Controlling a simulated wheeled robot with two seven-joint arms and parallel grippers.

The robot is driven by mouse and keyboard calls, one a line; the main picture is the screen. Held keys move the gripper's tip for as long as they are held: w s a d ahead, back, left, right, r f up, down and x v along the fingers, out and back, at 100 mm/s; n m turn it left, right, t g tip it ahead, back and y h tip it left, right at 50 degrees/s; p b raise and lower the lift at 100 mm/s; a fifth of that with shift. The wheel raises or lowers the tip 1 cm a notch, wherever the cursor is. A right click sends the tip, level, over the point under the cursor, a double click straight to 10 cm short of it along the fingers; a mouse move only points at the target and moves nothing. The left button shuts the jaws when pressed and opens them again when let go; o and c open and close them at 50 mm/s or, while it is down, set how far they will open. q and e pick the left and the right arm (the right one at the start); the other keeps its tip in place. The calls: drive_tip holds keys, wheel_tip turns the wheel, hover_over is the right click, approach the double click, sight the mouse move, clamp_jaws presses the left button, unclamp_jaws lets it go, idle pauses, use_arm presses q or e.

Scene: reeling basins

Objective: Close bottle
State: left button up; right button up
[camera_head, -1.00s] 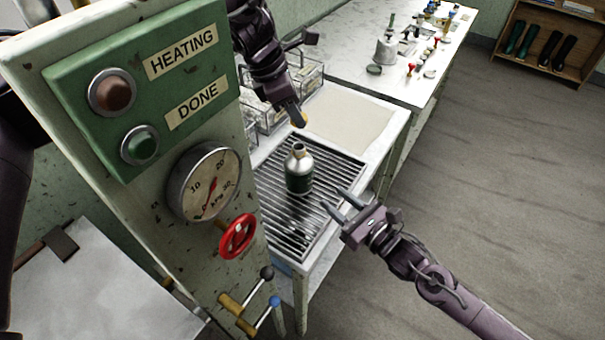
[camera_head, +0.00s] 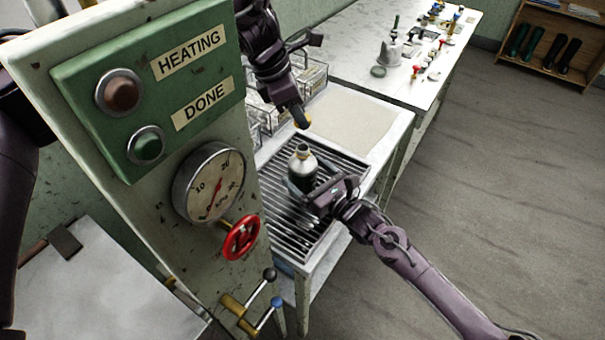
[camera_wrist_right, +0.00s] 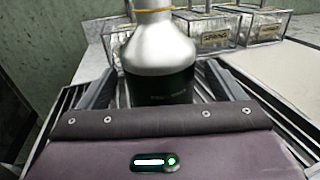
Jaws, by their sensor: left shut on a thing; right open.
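The bottle (camera_head: 302,166) stands upright on the slatted rack, silver above and dark green below, its mouth uncovered. It also shows in the right wrist view (camera_wrist_right: 158,62), between the fingers of my right gripper. My right gripper (camera_head: 316,190) is open, with its fingers low on either side of the bottle; contact cannot be told. My left gripper (camera_head: 301,118) is shut on a small orange-brown cap (camera_head: 302,124), held above and just behind the bottle's neck.
The slatted rack (camera_head: 290,222) lies on a white table beside a beige mat (camera_head: 352,125). Clear labelled boxes (camera_wrist_right: 259,27) stand behind. The control panel (camera_head: 150,90) with its red valve wheel (camera_head: 241,238) is close on the left. The floor at right is free.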

drive_tip(key=shift+w+a, duration=0.2)
drive_tip(key=shift+c, duration=0.5)
drive_tip(key=c, duration=1.4)
use_arm(q)
hover_over(308, 155)
drive_tip(key=a, duration=0.2)
drive_tip(key=shift+w+f, duration=0.15)
drive_tip(key=shift+f, duration=1.1)
drive_tip(key=shift+w+f, duration=0.15)
drive_tip(key=shift+f, duration=1.1)
use_arm(e)
drive_tip(key=shift+o, duration=0.2)
use_arm(q)
drive_tip(key=shift+f, duration=0.85)
drive_tip(key=shift+f, duration=0.55)
use_arm(e)
clamp_jaws()
use_arm(q)
drive_tip(key=shift+w+m+g, duration=0.15)
drive_tip(key=shift+m+g, duration=0.45)
drive_tip(key=shift+m, duration=1)
